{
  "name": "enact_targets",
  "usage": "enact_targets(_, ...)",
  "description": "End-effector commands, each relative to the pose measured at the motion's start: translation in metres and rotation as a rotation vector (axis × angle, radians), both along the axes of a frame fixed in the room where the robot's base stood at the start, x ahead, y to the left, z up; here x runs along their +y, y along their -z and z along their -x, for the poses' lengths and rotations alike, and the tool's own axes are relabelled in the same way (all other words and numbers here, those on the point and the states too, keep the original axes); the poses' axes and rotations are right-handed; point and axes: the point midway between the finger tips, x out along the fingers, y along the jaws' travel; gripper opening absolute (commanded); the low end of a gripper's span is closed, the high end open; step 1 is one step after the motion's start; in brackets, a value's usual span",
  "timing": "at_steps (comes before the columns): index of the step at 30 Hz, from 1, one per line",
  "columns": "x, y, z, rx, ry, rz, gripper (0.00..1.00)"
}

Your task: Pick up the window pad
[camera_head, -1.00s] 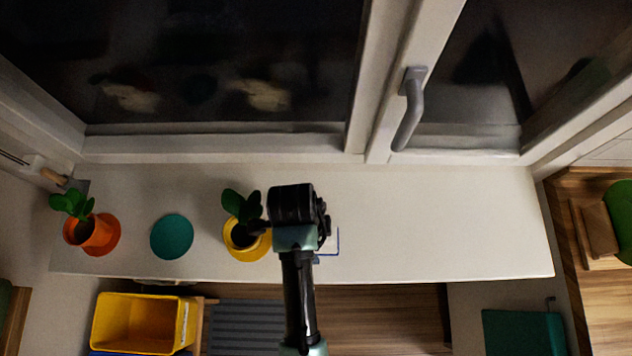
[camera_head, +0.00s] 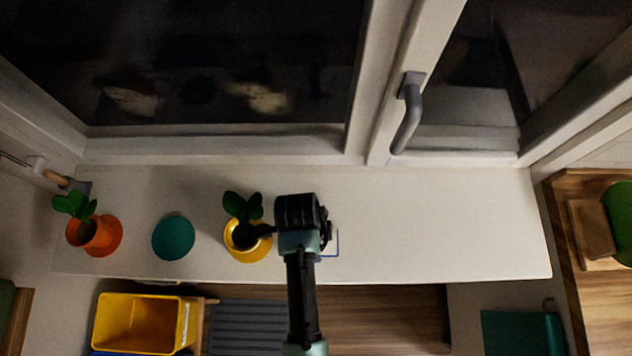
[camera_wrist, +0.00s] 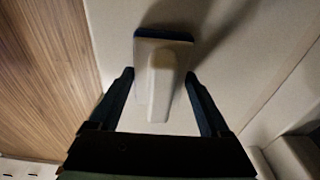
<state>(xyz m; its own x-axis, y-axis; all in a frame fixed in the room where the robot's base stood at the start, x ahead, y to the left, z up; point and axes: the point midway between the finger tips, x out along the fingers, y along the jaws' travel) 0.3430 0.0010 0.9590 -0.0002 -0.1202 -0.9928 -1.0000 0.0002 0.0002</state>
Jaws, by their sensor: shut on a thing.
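The window pad (camera_wrist: 162,82) is a pale block with a raised, rounded handle and a dark blue edge. In the wrist view it lies between the two dark fingers of my gripper (camera_wrist: 159,75), which is shut on it. In the head view only a blue-edged corner of the pad (camera_head: 334,242) shows at the right of my wrist, over the white sill. My wrist hides the rest of the pad and the fingertips there. I cannot tell whether the pad is clear of the sill.
On the sill (camera_head: 440,225), a yellow pot (camera_head: 243,240) with a plant stands close left of my wrist. Farther left are a teal disc (camera_head: 173,237) and an orange pot (camera_head: 93,236). The window handle (camera_head: 408,115) is above right. The sill's right part is clear.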

Motion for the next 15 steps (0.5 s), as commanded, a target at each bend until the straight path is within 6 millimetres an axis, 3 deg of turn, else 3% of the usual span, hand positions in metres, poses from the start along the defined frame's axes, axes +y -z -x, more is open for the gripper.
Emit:
enact_targets(8, 0.000, -0.003, -0.001, -0.002, 0.000, 0.000, 0.20)
enact_targets(15, 0.000, -0.035, -0.002, -0.007, -0.001, 0.000, 0.20)
